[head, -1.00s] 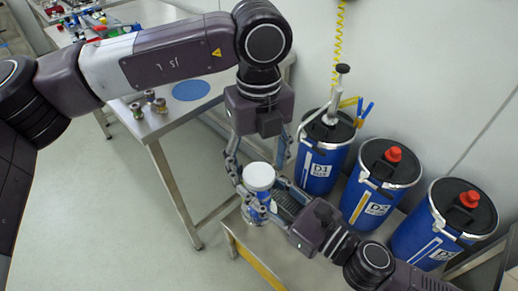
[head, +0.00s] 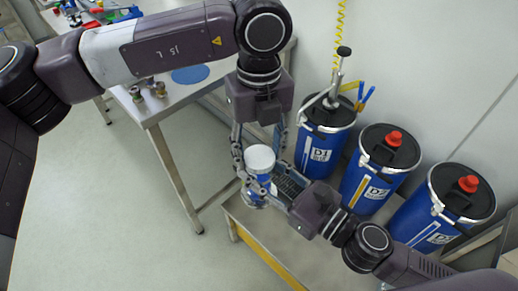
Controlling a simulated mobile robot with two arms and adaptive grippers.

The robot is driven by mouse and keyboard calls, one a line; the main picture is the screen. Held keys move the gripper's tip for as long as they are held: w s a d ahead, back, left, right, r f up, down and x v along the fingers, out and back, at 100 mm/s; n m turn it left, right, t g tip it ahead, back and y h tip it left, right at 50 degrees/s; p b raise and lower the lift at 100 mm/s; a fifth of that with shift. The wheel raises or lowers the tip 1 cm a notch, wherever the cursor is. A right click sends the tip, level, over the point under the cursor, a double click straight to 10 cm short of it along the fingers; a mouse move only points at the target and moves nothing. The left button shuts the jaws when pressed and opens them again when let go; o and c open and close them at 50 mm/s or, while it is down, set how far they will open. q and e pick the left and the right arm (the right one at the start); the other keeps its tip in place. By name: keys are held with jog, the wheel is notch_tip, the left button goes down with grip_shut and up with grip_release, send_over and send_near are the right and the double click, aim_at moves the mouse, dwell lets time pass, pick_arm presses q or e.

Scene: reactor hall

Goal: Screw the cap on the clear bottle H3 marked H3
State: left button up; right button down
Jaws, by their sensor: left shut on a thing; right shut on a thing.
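The bottle (head: 258,186) stands upright over the near end of the low steel table, with a wide white cap (head: 260,157) on its top. Its body looks blue; I cannot read a marking on it. My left gripper (head: 260,152) comes down from above, with its fingers on either side of the cap, shut on it. My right gripper (head: 262,190) reaches in from the right and is shut on the bottle's body below the cap. The fingers hide much of the body. I cannot tell how far the cap is threaded or whether the bottle's base touches the table.
The low steel table (head: 285,240) extends below my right arm. Blue drums D1 (head: 322,140), D2 (head: 367,190) and another (head: 430,222) stand along the wall. A taller bench (head: 150,112) with a blue disc (head: 190,75) stands left.

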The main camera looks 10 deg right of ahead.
pick_arm(q)
jog(key=m, duration=0.4)
jog(key=shift+m, duration=0.4)
jog(key=m, duration=1)
jog(key=shift+m, duration=0.3)
jog(key=m, duration=0.8)
jog(key=shift+m, duration=0.4)
jog(key=m, duration=0.3)
jog(key=shift+m, duration=0.3)
jog(key=m, duration=0.4)
jog(key=o, duration=1.3)
